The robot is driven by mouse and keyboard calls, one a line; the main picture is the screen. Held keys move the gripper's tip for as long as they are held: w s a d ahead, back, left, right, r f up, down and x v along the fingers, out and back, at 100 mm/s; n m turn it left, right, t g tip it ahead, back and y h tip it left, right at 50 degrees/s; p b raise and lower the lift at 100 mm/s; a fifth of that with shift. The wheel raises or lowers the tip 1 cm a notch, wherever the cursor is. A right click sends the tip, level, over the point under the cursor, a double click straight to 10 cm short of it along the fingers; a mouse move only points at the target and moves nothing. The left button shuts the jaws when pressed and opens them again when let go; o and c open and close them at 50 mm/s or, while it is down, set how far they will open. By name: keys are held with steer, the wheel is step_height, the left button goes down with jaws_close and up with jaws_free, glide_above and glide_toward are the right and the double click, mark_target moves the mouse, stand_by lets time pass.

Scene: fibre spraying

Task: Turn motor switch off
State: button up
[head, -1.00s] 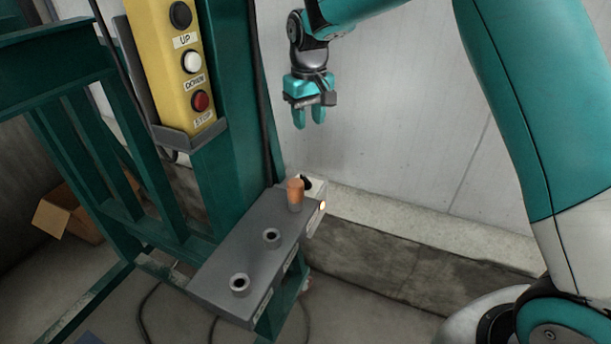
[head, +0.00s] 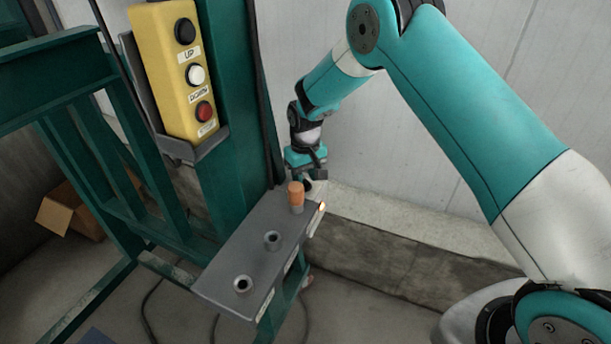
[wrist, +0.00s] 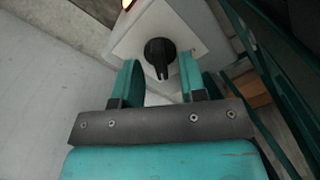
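The motor switch (wrist: 160,55) is a black rotary knob on a pale square plate (wrist: 190,27) in the wrist view. Its pointer end faces toward my gripper. My gripper (wrist: 158,72) is open, with one teal finger on each side of the knob's lower part. I cannot tell whether the fingers touch it. In the head view my gripper (head: 307,178) is low, at the far end of the grey box (head: 245,245), behind the orange cylinder (head: 296,193). The knob and the fingertips are mostly hidden there.
A lit orange lamp (wrist: 127,4) is beside the switch plate. A yellow pendant (head: 160,75) with black, white and red buttons hangs on the green frame (head: 225,140). Two round sockets (head: 272,240) are on the box top. A concrete ledge (head: 400,220) runs along the wall.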

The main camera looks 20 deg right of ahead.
steer(key=shift+f, duration=0.6)
jaws_close()
